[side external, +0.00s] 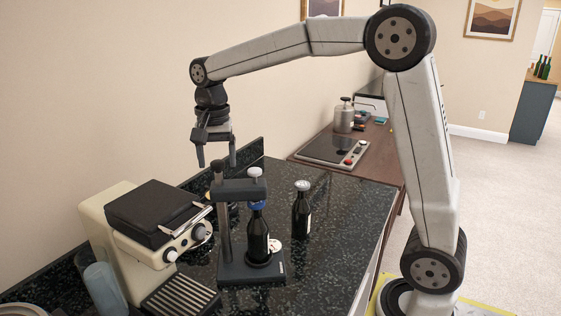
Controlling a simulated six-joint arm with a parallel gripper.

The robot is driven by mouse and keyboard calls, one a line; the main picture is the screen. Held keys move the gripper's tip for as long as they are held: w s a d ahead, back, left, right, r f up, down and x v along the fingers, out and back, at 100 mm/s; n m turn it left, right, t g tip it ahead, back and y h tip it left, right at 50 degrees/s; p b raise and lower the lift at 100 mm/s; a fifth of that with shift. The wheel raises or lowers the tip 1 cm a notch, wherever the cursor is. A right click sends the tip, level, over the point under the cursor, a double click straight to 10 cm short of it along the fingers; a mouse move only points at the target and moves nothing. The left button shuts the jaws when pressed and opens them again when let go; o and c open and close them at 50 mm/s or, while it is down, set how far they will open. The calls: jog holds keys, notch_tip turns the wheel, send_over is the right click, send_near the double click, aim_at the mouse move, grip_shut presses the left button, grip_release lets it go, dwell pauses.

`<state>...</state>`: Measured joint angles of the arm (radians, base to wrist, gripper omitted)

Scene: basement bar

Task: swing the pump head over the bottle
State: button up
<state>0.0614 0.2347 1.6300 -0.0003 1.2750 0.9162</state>
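A dark stand (227,275) with an upright post is on the black speckled counter. A dark horizontal arm carries the pump head (241,188), with a pale knob (255,172) on top. A dark bottle (258,238) stands upright on the stand's base. A blue piece (257,205) shows between the head and the bottle's neck, and in this view the head lines up above the bottle. I cannot tell whether they touch. My gripper (217,162) points down, open and empty, above and a little left of the pump head, apart from it.
A second dark bottle (301,212) with a silver cap stands right of the stand. A cream coffee machine or grill (118,237) and a bluish cup (102,287) are at left. A cooktop (333,149) and metal canister (345,117) lie beyond.

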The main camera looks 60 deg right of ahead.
dwell(0.3)
jog(key=shift+r, duration=3.95)
jog(key=s+a+f+n+t, duration=0.1)
jog(key=s+f+n, duration=0.4)
jog(key=f, duration=0.8)
jog(key=s+a+f+n+t, duration=0.1)
jog(key=s+f+n, duration=0.5)
jog(key=s+f, duration=0.4)
notch_tip(320, 180, down, 3)
jog(key=shift+s+a+r+t, duration=0.1)
jog(key=shift+s+a+t, duration=0.2)
jog(key=shift+s+a, duration=0.05)
